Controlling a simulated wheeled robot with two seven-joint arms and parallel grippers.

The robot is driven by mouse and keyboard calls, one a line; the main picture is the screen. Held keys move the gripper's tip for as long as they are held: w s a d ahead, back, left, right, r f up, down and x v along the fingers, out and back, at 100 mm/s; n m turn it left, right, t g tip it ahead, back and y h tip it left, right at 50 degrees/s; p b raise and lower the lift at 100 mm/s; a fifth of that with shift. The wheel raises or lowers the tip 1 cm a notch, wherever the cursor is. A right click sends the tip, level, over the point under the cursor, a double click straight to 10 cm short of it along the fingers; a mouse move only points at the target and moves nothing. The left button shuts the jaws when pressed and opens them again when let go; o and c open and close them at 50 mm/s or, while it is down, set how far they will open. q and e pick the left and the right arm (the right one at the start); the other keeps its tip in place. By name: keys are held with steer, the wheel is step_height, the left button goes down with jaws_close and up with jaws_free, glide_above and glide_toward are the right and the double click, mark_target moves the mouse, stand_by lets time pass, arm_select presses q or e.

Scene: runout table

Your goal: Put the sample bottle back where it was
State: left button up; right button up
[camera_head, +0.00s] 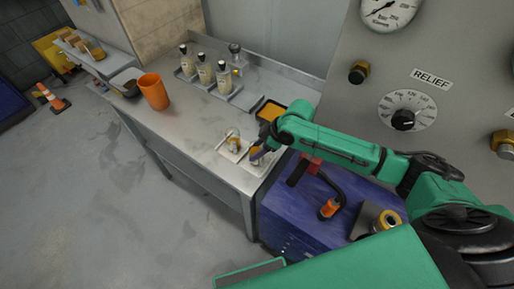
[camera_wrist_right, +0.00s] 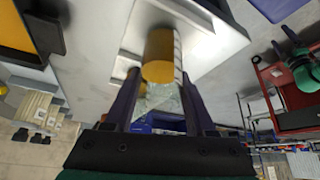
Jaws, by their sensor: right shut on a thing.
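My right gripper (camera_head: 262,146) reaches down over the front right end of the metal table (camera_head: 185,118). It is shut on a clear bottle with amber contents, which I take to be the sample bottle (camera_head: 256,153). In the right wrist view its amber part (camera_wrist_right: 159,55) shows beyond the fingers (camera_wrist_right: 160,108), with clear glass between them. A pale square plate (camera_wrist_right: 215,28) lies behind it; I cannot tell whether the bottle touches it. A second small vessel (camera_head: 232,141) stands just left of the gripper. My left gripper is not in view.
Several capped bottles (camera_head: 205,72) stand on grey trays along the back, with a glass flask (camera_head: 236,62) behind. An orange cup (camera_head: 154,91) and a dark bowl (camera_head: 126,82) are at left. The table's middle is clear.

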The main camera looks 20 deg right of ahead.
steer(key=shift+w+f, duration=0.1)
steer(key=shift+f, duration=0.05)
steer(key=o, duration=1.3)
steer(key=shift+o, duration=0.2)
steer(key=b+v, duration=0.1)
steer(key=v, duration=1.1)
steer(key=shift+b, duration=0.35)
